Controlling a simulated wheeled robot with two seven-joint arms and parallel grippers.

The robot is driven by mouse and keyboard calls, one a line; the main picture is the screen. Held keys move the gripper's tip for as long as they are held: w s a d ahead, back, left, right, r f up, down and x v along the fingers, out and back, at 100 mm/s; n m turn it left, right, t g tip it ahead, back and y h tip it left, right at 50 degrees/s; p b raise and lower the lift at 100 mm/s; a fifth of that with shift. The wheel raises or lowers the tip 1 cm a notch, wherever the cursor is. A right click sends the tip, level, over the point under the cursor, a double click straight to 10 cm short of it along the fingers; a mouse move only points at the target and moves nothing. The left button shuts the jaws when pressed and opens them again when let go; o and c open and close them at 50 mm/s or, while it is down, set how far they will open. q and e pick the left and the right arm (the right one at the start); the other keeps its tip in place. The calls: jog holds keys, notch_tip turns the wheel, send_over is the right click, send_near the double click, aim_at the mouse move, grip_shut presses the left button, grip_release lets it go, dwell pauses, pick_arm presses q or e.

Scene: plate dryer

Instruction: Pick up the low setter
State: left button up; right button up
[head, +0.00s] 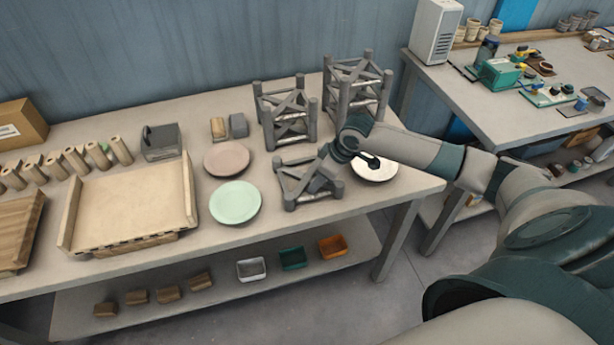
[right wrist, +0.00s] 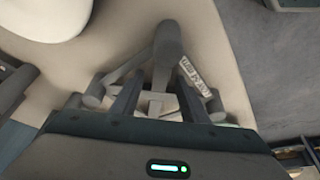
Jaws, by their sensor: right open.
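The low setter (head: 290,190) is the short grey frame at the front of the table, lower than the two other grey frames behind it. My right gripper (head: 318,182) comes in from the right and is over its right side, hiding part of it. In the right wrist view the low setter (right wrist: 168,50) shows a thick grey post beyond the fingers, thinner bars and a pale lettered label. My right gripper (right wrist: 157,88) is open, its two fingers on either side of the setter's middle. I cannot tell whether they touch it. My left gripper is not in view.
A medium frame (head: 284,115) and a tall frame (head: 357,85) stand behind. A white plate (head: 378,171) lies just right, partly under my arm. A green plate (head: 235,203) and a pink plate (head: 226,160) lie left. A wooden tray (head: 130,200) is further left.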

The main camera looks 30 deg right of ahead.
jog(key=shift+c, duration=0.6)
grip_shut()
jog(key=shift+r, duration=0.15)
notch_tip(320, 180, up, 8)
jog(key=shift+r+b, duration=0.2)
jog(key=shift+b, duration=1)
jog(key=shift+r, duration=0.75)
